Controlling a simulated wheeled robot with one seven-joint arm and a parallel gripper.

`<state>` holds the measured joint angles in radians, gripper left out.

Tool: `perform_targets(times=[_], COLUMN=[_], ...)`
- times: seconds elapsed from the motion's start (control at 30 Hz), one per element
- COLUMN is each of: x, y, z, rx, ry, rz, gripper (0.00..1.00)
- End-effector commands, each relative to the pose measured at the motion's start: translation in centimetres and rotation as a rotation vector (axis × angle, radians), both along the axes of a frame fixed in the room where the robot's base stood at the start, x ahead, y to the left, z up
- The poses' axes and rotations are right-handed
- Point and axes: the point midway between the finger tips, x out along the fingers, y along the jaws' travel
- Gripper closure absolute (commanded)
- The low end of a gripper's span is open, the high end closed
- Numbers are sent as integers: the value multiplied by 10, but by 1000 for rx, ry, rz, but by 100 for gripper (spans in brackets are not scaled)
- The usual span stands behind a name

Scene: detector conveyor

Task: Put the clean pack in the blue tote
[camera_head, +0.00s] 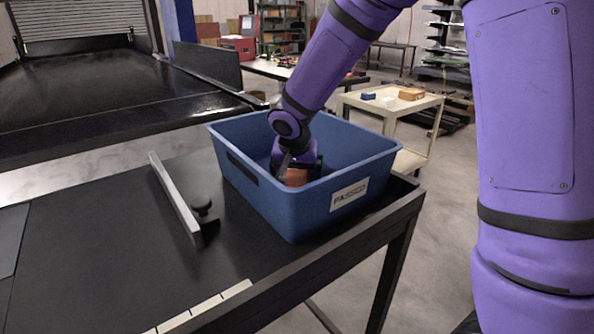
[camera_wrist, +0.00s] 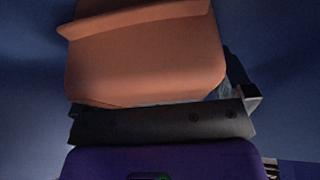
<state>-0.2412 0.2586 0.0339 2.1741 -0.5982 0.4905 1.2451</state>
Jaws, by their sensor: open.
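The blue tote (camera_head: 352,161) stands on the dark table near its right corner, with a white label reading PASSED on its front. An orange-brown pack (camera_head: 297,177) is inside the tote, partly hidden by the tote wall and my gripper. My gripper (camera_head: 290,172) reaches down into the tote, right at the pack. In the wrist view the pack (camera_wrist: 145,60) lies just beyond the dark finger bar, with a flap along its far edge and blue tote surfaces around it. My gripper is open; whether a finger still touches the pack cannot be told.
A grey rail with a black knob (camera_head: 203,208) lies on the table left of the tote. A dark conveyor (camera_head: 110,92) runs at the back left. A cream cart (camera_head: 392,105) with small boxes stands behind the tote. The table's front left is clear.

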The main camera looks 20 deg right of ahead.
Motion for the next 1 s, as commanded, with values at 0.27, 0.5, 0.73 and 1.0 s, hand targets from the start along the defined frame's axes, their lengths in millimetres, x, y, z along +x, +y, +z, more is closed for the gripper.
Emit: perform_targets(times=[0.27,0.5,0.73,1.0], x=[-7,-23,-36,-41], y=[4,12,19,21], z=[24,69,102,114], rx=[1,2,1,1], ry=[-5,-4,-3,0], rz=[0,-1,1,0], gripper=[0,0,0,0])
